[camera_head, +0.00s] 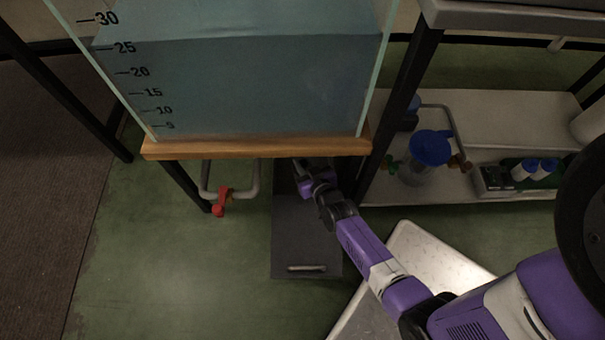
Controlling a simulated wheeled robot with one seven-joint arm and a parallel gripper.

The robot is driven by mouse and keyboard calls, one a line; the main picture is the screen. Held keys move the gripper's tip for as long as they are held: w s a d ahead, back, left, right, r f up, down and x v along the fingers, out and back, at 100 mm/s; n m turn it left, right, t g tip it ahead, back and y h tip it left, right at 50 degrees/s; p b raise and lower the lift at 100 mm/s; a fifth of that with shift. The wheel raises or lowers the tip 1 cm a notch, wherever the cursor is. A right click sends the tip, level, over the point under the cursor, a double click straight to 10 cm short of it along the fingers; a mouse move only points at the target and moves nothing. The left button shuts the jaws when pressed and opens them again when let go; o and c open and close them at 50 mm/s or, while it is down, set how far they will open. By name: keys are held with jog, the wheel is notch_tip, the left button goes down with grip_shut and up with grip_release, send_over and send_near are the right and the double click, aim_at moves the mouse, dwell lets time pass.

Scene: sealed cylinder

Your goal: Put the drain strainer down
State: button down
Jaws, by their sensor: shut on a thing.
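My gripper (303,172) is at the end of my purple arm, just below the front edge of the tank's wooden base. It is shut on the drain strainer, which is too small and dark here to make out against the gripper and the shadow. The gripper is above the back part of a dark grey box or panel (300,230) with a light handle at its front. I cannot tell whether the strainer touches anything below.
A water tank (240,85) with a scale stands on a wooden-topped stand (250,147). A pipe with a red valve (220,198) hangs at left. Green floor (150,270) is clear at left.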

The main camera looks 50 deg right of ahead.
jog(key=shift+f+b, duration=1.35)
jog(key=shift+f, duration=1.35)
jog(key=shift+f, duration=0.1)
jog(key=shift+f+b, duration=0.4)
jog(key=shift+b, duration=0.05)
